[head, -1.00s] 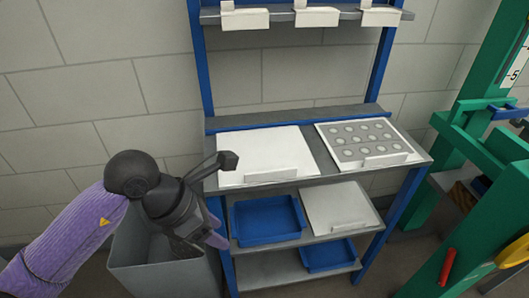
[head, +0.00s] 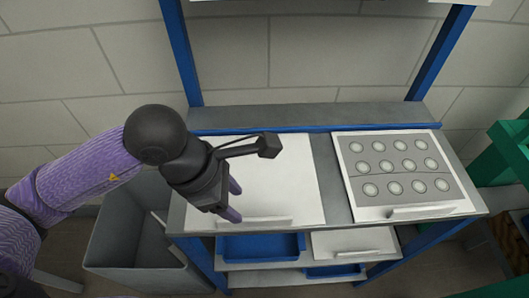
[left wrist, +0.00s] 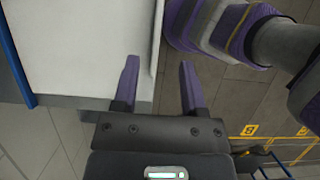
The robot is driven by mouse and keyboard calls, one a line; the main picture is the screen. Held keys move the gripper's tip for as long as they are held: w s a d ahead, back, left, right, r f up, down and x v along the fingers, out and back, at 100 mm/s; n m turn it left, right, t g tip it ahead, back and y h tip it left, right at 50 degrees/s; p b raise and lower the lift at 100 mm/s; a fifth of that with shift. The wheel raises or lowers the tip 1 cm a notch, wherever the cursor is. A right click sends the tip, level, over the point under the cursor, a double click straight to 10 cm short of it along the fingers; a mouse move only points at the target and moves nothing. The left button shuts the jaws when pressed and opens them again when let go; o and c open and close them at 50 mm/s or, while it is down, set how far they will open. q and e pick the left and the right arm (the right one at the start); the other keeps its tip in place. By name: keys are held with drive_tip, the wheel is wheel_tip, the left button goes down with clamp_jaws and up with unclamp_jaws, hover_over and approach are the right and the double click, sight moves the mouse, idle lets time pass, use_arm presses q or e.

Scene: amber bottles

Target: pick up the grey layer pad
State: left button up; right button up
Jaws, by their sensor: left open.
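The grey layer pad (head: 378,170) appears to be the grey sheet with several round pale discs in the white tray on the right of the shelf top. It lies flat. My left gripper (head: 233,201) is open and empty, over the front left part of the left white tray (head: 290,165), well to the left of the pad. In the left wrist view the open purple fingers (left wrist: 159,63) stand apart near the white tray's edge (left wrist: 157,40). The pad does not show there. My right gripper is not in view.
The left white tray looks bare, with a pale label holder at its front. Blue trays (head: 262,247) and another white tray (head: 350,243) sit on the lower shelves. A grey bin (head: 135,235) stands at left. Blue uprights (head: 182,60) and a green frame (head: 505,150) flank the area.

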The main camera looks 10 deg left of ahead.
sight(253, 219)
use_arm(q)
drive_tip(key=b+x, duration=0.2)
drive_tip(key=x, duration=0.7)
drive_tip(key=shift+w+f, duration=0.1)
drive_tip(key=shift+f, duration=0.2)
drive_tip(key=shift+a, duration=0.1)
clamp_jaws()
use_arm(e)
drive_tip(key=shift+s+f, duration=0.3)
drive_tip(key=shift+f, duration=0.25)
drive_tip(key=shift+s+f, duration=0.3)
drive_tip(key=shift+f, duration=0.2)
